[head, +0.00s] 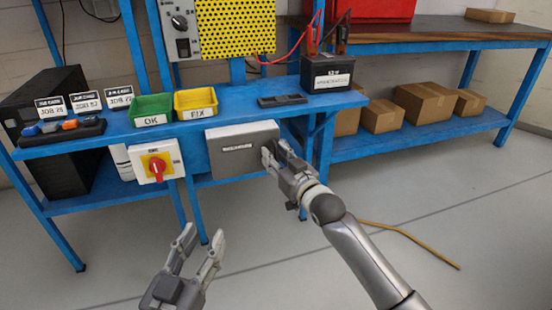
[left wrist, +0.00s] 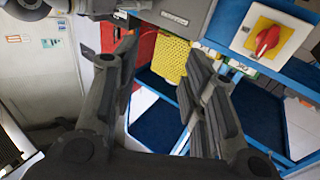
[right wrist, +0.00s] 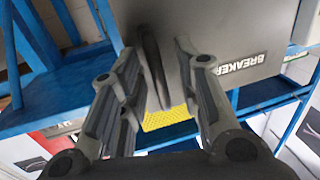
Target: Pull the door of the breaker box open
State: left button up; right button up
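The grey breaker box (head: 242,147) hangs at the front of the blue bench, and its labelled door looks shut. My right gripper (head: 274,154) is at the right side of the door. In the right wrist view, the door (right wrist: 225,45) fills the upper right, and its dark bar handle (right wrist: 153,65) stands between the two spread fingers (right wrist: 155,75). Gaps show on both sides of the handle, so the gripper is not closed on it. My left gripper (head: 203,244) is open and empty, low in front of the bench; its spread fingers (left wrist: 160,75) show in the left wrist view.
A white switch box with a red rotary knob (head: 157,168) is left of the breaker box. Green (head: 152,111) and yellow (head: 196,102) bins and a black battery (head: 330,78) stand on the bench above.

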grip_shut()
dwell(0.4)
